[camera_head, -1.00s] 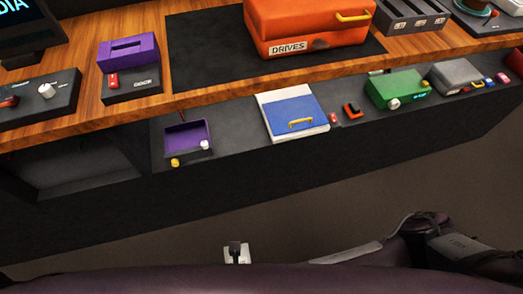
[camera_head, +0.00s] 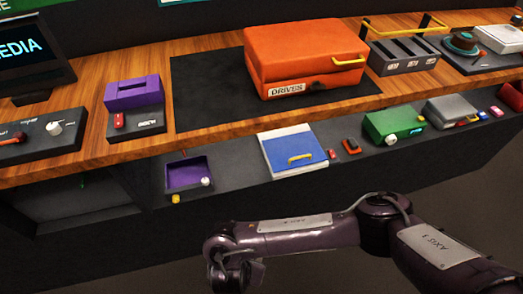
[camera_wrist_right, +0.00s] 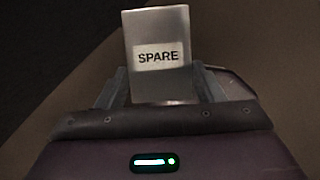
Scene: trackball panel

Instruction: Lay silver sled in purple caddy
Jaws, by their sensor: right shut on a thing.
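The silver sled (camera_wrist_right: 157,75), a flat grey plate labelled SPARE, stands between the two fingers of my right gripper (camera_wrist_right: 160,98) in the right wrist view. The gripper is shut on it. In the head view my right arm reaches in from the right, and its wrist end is low in the picture, in front of the counter and apart from it; the sled cannot be made out there. An open, shallow purple tray (camera_head: 186,176), which looks like the purple caddy, sits empty on the lower ledge at left. My left gripper is not in view.
A purple slotted box (camera_head: 134,93) stands on the wooden counter above the tray. Right of the tray are a blue-and-white box (camera_head: 292,150) with a yellow handle and a green box (camera_head: 392,125). A white knob (camera_head: 207,182) sits at the tray's front right corner.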

